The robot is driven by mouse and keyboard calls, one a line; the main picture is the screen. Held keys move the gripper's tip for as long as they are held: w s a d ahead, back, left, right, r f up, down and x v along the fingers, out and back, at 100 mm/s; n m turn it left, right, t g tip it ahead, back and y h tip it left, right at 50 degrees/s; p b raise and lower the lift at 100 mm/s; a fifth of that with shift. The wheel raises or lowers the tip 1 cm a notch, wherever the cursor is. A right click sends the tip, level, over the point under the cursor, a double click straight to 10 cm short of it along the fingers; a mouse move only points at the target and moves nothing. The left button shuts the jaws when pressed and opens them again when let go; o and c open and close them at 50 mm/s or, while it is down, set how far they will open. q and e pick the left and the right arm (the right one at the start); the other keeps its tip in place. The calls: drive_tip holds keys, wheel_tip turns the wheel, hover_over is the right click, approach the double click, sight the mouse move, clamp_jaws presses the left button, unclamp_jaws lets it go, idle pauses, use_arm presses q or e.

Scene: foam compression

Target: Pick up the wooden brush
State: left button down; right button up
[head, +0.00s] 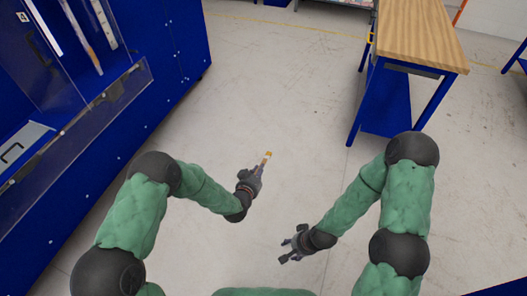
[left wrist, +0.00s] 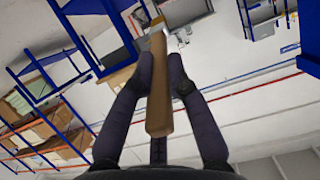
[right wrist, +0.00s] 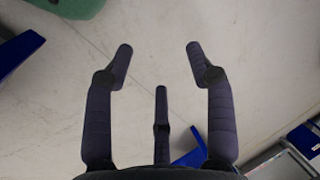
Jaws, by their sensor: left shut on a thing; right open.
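The wooden brush (head: 265,159) is in my left gripper (head: 257,172), above the floor in the middle of the head view. In the left wrist view its brown wooden handle (left wrist: 159,100) lies between the fingers of my left gripper (left wrist: 160,75), which is shut on it. The far end of the brush reaches past the fingertips and shows paler there. My right gripper (head: 288,248) is lower and to the right in the head view. In the right wrist view my right gripper (right wrist: 158,62) has its fingers spread, with nothing between them.
A blue machine cabinet (head: 165,60) with clear panels stands along the left. A workbench with a wooden top (head: 425,35) and blue legs stands at the upper right. The pale floor (head: 290,90) between them is clear.

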drive_tip(key=w+a+r+m+t+h, duration=0.1)
drive_tip(key=w+a+r+m+t, duration=0.1)
drive_tip(key=w+r+m, duration=0.35)
drive_tip(key=w+a+r+m+t, duration=0.2)
drive_tip(key=w+r, duration=0.5)
drive_tip(key=w, duration=0.2)
drive_tip(key=w+a+r+m+t+h, duration=0.1)
drive_tip(key=w+a+r+m+t, duration=0.2)
drive_tip(key=w+r, duration=0.35)
drive_tip(key=w+a+r+n+g+y, duration=0.1)
drive_tip(key=w+a+n+g+y, duration=0.1)
drive_tip(key=w+a+n+g, duration=0.3)
drive_tip(key=w+a+r+n+y, duration=0.1)
drive_tip(key=w+a+n+y, duration=0.15)
drive_tip(key=a, duration=0.45)
drive_tip(key=w+d+n+g+h, duration=0.3)
drive_tip(key=d+h, duration=0.3)
drive_tip(key=d, duration=0.2)
drive_tip(key=shift+w+d+r+n+g, duration=0.25)
drive_tip(key=shift+w+r+n+g, duration=0.05)
drive_tip(key=shift+r, duration=0.15)
